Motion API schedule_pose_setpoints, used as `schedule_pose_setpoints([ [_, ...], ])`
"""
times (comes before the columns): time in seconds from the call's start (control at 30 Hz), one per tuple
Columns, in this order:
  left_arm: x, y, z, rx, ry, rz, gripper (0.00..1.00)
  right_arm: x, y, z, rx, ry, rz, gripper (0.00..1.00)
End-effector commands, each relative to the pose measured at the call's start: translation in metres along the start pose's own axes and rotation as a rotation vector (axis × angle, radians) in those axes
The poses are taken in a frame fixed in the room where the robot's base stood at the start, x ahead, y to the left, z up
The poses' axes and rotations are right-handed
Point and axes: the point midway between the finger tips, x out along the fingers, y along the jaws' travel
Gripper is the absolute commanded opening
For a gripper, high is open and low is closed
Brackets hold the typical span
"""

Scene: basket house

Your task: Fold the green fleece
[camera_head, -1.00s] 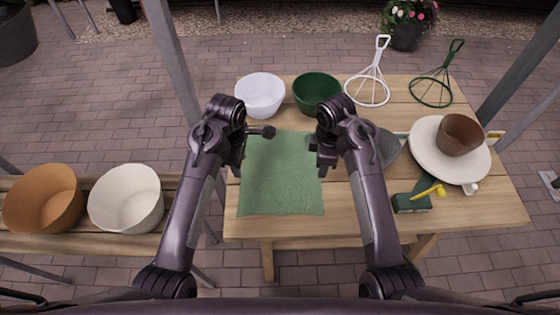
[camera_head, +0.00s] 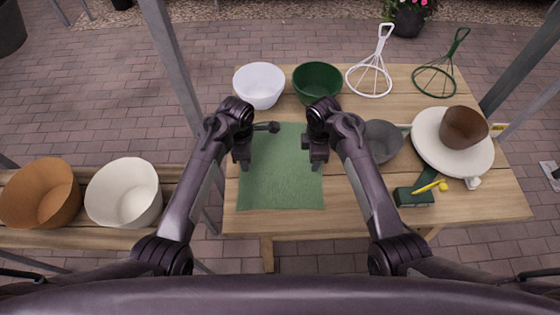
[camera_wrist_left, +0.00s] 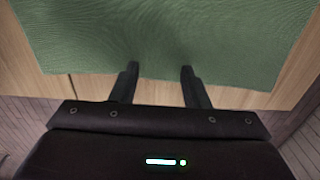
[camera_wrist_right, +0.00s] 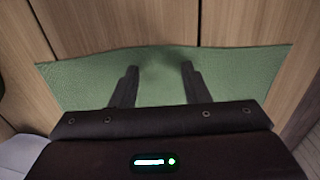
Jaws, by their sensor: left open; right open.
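The green fleece (camera_head: 280,185) lies spread flat on the wooden table, roughly rectangular. It fills the upper part of the left wrist view (camera_wrist_left: 160,35) and crosses the right wrist view as a band (camera_wrist_right: 235,75). My left gripper (camera_head: 242,162) is open and empty at the fleece's left side; its fingertips (camera_wrist_left: 160,70) appear over a fleece edge in its wrist view. My right gripper (camera_head: 315,165) is open and empty at the fleece's right side; its fingertips (camera_wrist_right: 159,71) appear over the fleece. I cannot tell whether either touches the cloth. My arms hide parts of its side edges.
White (camera_head: 259,87) and green (camera_head: 317,84) bowls stand behind the fleece. A grey bowl (camera_head: 382,142), a white plate (camera_head: 428,155) with a brown bowl (camera_head: 464,128), and a dark green box (camera_head: 414,197) are to the right. Two whisk-like stands are at the back right.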

Motion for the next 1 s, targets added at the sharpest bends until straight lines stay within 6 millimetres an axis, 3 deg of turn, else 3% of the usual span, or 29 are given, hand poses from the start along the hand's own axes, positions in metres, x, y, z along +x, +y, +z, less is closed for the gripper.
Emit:
schedule_pose_setpoints([
  [0.3, 0.0026, 0.0001, -0.0001, 0.001, 0.0, 0.0, 0.41, 0.0026, 0.0001, 0.0, 0.001, 0.0, 0.001, 0.41],
  [0.9, 0.0027, -0.0003, -0.0004, 0.001, 0.001, -0.001, 0.01, 0.0024, -0.0001, 0.0001, 0.001, 0.0, 0.0, 0.01],
  [1.0, 0.0028, -0.0004, -0.0004, 0.001, 0.001, -0.001, 0.0, 0.0024, -0.0001, 0.0001, 0.001, 0.0, 0.0, 0.0],
])
